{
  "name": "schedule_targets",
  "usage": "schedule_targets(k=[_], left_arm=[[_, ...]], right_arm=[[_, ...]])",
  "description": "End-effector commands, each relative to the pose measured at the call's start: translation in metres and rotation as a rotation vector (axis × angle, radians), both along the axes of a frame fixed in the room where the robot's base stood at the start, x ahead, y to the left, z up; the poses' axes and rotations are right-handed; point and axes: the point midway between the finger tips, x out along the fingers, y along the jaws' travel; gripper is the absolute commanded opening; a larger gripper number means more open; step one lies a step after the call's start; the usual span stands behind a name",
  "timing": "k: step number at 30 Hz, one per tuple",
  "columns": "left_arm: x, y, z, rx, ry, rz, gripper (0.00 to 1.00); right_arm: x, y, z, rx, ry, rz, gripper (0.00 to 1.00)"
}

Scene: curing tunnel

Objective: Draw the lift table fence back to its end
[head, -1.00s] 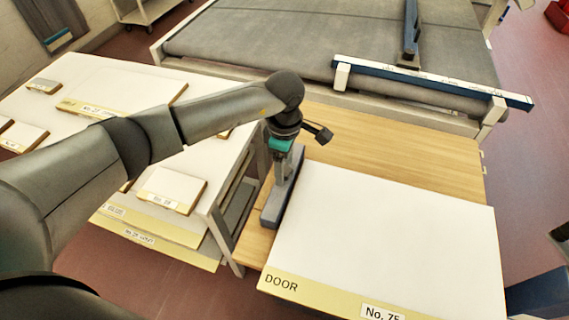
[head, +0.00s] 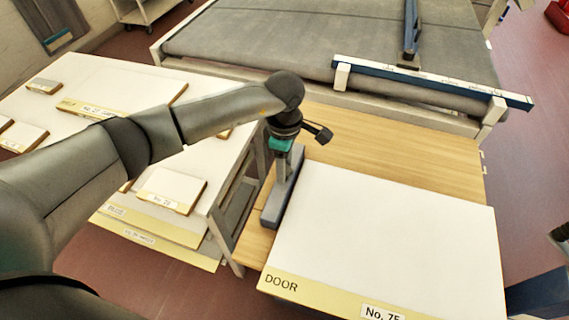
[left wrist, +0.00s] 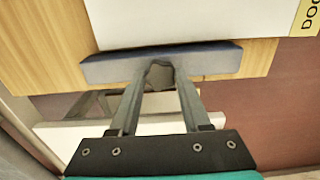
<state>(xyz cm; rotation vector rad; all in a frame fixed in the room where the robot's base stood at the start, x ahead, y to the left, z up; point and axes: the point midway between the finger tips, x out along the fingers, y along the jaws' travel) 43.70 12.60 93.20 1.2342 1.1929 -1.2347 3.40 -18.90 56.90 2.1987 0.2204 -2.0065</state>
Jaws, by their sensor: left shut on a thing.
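The lift table (head: 395,140) has a wooden top with a white door panel (head: 390,240) lying on it, marked DOOR and No. 75. The fence (head: 273,206) is a grey-blue bar along the left edge of the table, beside the panel's left side. It also shows in the left wrist view (left wrist: 215,60), close along the white panel's edge. My left gripper (left wrist: 158,78) is shut on a dark knob at the middle of the fence. In the head view my left gripper (head: 284,150) is at the fence, its fingertips hidden.
A bench with white panels (head: 120,85) stands left of the lift table, with more panels on a lower shelf. Behind is a grey conveyor belt (head: 330,45) with a blue-and-white bar (head: 430,82) across its near end.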

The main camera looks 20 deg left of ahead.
Motion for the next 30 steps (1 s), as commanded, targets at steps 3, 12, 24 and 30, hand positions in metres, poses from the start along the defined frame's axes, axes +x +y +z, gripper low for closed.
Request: schedule_targets(k=[3,12,24,30], left_arm=[[0.000,0.000,0.001,0.000,0.000,0.000,0.00],[0.000,0.000,0.001,0.000,-0.001,0.000,0.00],[0.002,0.029,0.000,0.004,-0.001,0.003,0.00],[0.002,0.041,0.001,0.003,-0.002,0.002,0.00]], right_arm=[[0.000,0.000,0.000,0.000,0.000,0.000,0.00],[0.000,0.000,0.000,0.000,0.000,0.001,0.00],[0.000,0.000,-0.005,0.000,0.000,0.000,0.00],[0.000,0.001,-0.007,0.001,0.000,0.000,0.00]])
